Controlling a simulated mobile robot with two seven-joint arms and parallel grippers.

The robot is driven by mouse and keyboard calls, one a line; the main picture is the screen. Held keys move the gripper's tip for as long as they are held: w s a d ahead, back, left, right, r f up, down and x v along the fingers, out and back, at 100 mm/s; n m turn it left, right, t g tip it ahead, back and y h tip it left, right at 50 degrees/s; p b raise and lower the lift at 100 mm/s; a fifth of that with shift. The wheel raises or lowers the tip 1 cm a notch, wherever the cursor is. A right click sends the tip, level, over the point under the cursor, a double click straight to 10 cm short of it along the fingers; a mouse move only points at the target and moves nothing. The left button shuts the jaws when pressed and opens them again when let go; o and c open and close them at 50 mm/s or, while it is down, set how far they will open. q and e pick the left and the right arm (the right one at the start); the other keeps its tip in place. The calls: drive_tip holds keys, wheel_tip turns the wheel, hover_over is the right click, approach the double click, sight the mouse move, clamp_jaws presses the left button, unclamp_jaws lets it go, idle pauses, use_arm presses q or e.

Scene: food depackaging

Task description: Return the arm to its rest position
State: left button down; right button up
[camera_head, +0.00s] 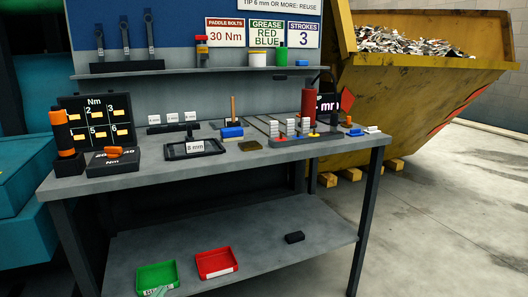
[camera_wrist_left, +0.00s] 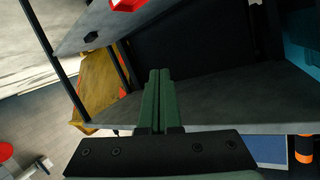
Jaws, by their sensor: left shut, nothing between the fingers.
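My left gripper (camera_head: 158,291) barely shows at the bottom edge of the head view, in front of the green tray; most of the arm is outside the picture. In the left wrist view its two green fingers (camera_wrist_left: 158,75) are pressed together, with nothing between them. The wrist view is turned over, with the workbench's surfaces slanting beyond the fingers. My right gripper is in neither view.
The workbench (camera_head: 110,187) holds tools, a torque board (camera_head: 95,120) and small blocks. Its lower shelf (camera_head: 270,255) carries a green tray (camera_head: 157,275), a red tray (camera_head: 216,263) and a black block (camera_head: 294,237). A yellow skip (camera_head: 430,85) stands right; the floor before it is clear.

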use_arm(q)
drive_tip(key=s+d+f+g+h, duration=0.1)
drive_tip(key=s+d+f, duration=0.25)
drive_tip(key=s, duration=0.45)
drive_tip(key=s+d+f+g+h, duration=0.15)
drive_tip(key=s+d, duration=0.25)
drive_tip(key=s, duration=0.4)
drive_tip(key=s+d+f+g, duration=0.1)
drive_tip(key=s+d+f, duration=0.25)
drive_tip(key=s, duration=0.45)
drive_tip(key=s+a+r+n+g+p, duration=0.1)
drive_tip(key=s+r+p, duration=0.4)
drive_tip(key=r+p, duration=0.6)
drive_tip(key=g+p, duration=0.1)
drive_tip(key=p, duration=0.8)
drive_tip(key=shift+s+a+n+y, duration=0.25)
drive_tip(key=shift+s+n+y, duration=0.1)
drive_tip(key=shift+s+n, duration=0.05)
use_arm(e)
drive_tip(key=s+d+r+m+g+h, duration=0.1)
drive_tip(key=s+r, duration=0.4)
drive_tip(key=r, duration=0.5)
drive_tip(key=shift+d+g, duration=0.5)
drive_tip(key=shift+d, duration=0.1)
